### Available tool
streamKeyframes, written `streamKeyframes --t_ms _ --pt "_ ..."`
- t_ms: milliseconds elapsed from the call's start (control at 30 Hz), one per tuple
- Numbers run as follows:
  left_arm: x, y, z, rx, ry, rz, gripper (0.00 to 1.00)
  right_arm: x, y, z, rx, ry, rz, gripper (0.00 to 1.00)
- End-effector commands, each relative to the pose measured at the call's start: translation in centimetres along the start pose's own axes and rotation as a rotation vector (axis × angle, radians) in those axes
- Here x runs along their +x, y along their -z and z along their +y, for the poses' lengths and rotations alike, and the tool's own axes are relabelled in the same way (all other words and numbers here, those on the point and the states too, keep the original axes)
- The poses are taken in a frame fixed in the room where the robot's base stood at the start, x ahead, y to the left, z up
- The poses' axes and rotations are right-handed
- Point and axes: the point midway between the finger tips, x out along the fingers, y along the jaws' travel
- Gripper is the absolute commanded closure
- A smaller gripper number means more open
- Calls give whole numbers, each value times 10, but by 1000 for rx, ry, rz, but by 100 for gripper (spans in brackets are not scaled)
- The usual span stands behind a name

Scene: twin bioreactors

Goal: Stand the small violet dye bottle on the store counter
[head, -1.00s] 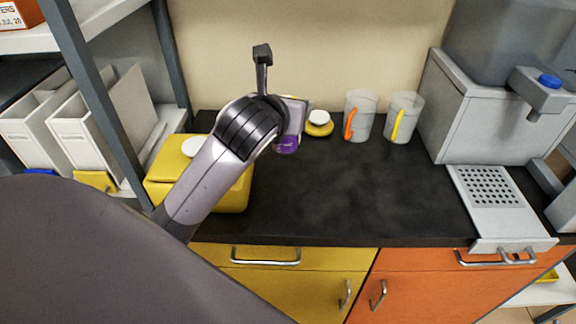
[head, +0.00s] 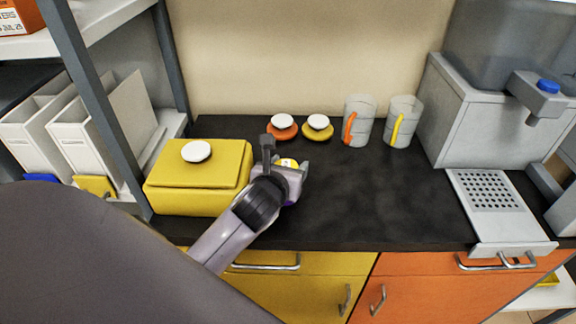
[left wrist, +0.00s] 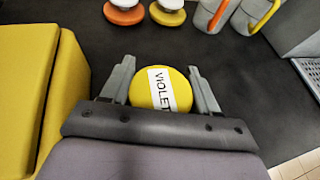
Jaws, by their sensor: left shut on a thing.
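My left gripper (head: 292,171) is low over the front part of the black counter (head: 370,200). It is shut on the violet dye bottle (head: 289,163). In the left wrist view the bottle shows from above as a round yellow cap (left wrist: 163,91) with a white label reading VIOLET, between the two grey fingers. The violet body is mostly hidden by the gripper and cap. I cannot tell whether the bottle's base touches the counter. My right gripper is not in view.
A yellow box (head: 200,180) with a white knob stands left of the gripper. Behind are an orange stand (head: 281,133) and a yellow stand (head: 318,132) with white tops, and two clear jugs (head: 359,122). A grey dispenser (head: 480,110) stands right. The counter's middle is clear.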

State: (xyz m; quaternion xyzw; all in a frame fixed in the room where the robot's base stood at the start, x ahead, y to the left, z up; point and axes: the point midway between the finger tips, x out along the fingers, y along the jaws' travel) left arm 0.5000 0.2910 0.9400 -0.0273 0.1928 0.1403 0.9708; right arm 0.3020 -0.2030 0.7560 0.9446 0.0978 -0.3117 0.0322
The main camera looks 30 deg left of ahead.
Motion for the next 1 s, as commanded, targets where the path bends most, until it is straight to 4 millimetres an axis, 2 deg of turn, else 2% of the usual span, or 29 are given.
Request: streamKeyframes --t_ms 300,333,400,767,867,1000 --pt "1 3 0 3 -1 -1 77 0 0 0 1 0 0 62" --pt "1 3 0 2 -2 0 30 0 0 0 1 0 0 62" --pt "1 3 0 2 -1 0 15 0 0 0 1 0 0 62" --pt "0 -1 0 -2 0 -1 15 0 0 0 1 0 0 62" --pt "-8 0 0 2 0 1 15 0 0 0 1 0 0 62" --pt "-29 0 0 2 1 0 15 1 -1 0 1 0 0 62"
